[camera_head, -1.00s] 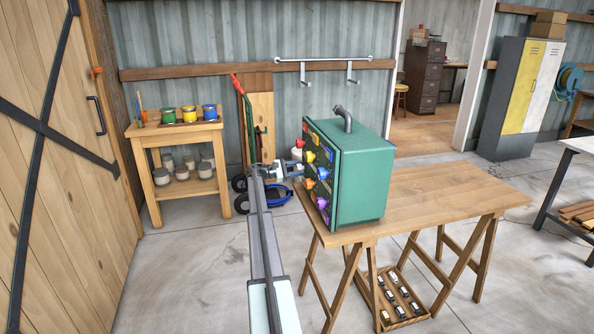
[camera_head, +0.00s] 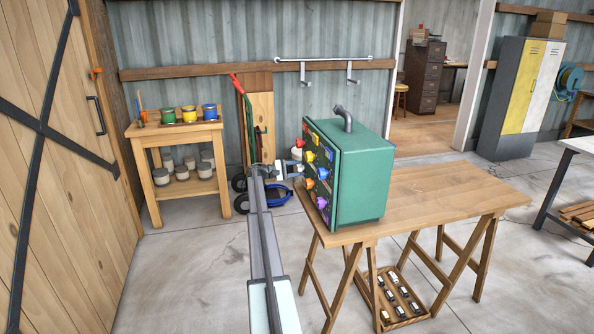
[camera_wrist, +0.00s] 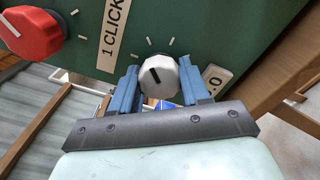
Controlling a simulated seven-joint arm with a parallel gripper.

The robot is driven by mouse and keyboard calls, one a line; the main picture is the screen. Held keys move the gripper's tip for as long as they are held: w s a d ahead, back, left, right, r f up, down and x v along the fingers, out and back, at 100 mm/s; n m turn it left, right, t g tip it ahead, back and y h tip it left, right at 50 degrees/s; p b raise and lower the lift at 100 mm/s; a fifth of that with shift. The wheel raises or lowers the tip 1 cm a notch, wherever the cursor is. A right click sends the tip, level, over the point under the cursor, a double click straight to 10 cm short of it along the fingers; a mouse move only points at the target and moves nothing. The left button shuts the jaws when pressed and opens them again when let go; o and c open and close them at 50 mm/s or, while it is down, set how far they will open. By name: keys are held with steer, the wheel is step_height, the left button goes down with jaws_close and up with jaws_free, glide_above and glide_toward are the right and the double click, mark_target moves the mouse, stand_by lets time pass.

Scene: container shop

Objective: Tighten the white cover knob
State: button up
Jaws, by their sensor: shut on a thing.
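The white cover knob (camera_wrist: 165,78) is on the green box's panel, its dark pointer line tilted slightly left of straight up in the wrist view. My gripper (camera_wrist: 157,72) has its blue fingers on either side of this knob and is shut on it. The green box (camera_head: 366,180) stands on the left end of the wooden table. In the head view my gripper (camera_head: 294,168) reaches the box's left, knobbed face. There my arm and the viewing angle make the grip hard to see.
A red knob (camera_wrist: 28,34) sits beside the white one, with a "1 CLICK" label (camera_wrist: 114,35) between them. Several coloured knobs share the panel. The wooden table (camera_head: 440,197) is clear to the right. A paint shelf (camera_head: 175,135) stands at the left.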

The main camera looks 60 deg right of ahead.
steer(key=o, duration=1)
steer(key=shift+o, duration=0.2)
steer(key=v, duration=1.3)
steer(key=shift+w+a, duration=0.25)
steer(key=shift+a, duration=0.05)
